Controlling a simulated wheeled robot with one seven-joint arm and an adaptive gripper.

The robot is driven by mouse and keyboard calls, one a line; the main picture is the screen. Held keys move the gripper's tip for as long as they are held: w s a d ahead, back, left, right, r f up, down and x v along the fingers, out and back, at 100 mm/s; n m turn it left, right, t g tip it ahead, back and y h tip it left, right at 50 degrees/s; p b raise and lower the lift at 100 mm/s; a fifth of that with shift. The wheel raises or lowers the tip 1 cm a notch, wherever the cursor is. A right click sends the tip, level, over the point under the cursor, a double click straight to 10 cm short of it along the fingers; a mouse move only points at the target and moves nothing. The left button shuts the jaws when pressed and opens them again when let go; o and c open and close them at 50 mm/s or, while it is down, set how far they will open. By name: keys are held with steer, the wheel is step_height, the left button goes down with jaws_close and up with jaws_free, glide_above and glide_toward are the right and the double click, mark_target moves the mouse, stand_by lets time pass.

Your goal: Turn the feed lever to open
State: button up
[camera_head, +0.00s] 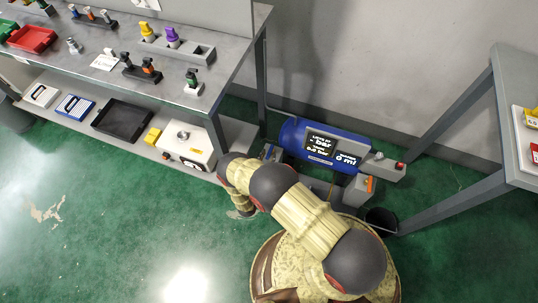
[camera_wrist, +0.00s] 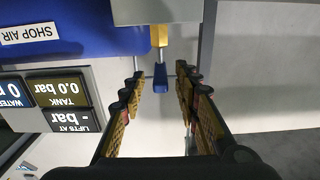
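A small lever with a blue handle (camera_wrist: 161,77) hangs from a brass-coloured valve stem (camera_wrist: 159,38) in the wrist view, beside the blue shop air tank (camera_wrist: 85,22). I take it as the feed lever; no label on it shows. My gripper (camera_wrist: 160,75) is open, with one finger on each side of the blue handle in the picture. Gaps show on both sides, and I cannot tell whether the handle is between the tips or beyond them. In the head view the blue tank (camera_head: 291,134) is behind my arm, and I cannot make out my fingers.
A display panel (camera_head: 330,146) on the tank shows a 0.0 bar tank reading in the wrist view. An orange handle (camera_head: 369,184) and red button (camera_head: 400,165) are at its right. A workbench (camera_head: 232,55) stands left, another table (camera_head: 517,75) right. A black bucket (camera_head: 381,218) stands nearby.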

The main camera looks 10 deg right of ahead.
steer(key=shift+x, duration=1)
steer(key=shift+c, duration=1.3)
jaws_close()
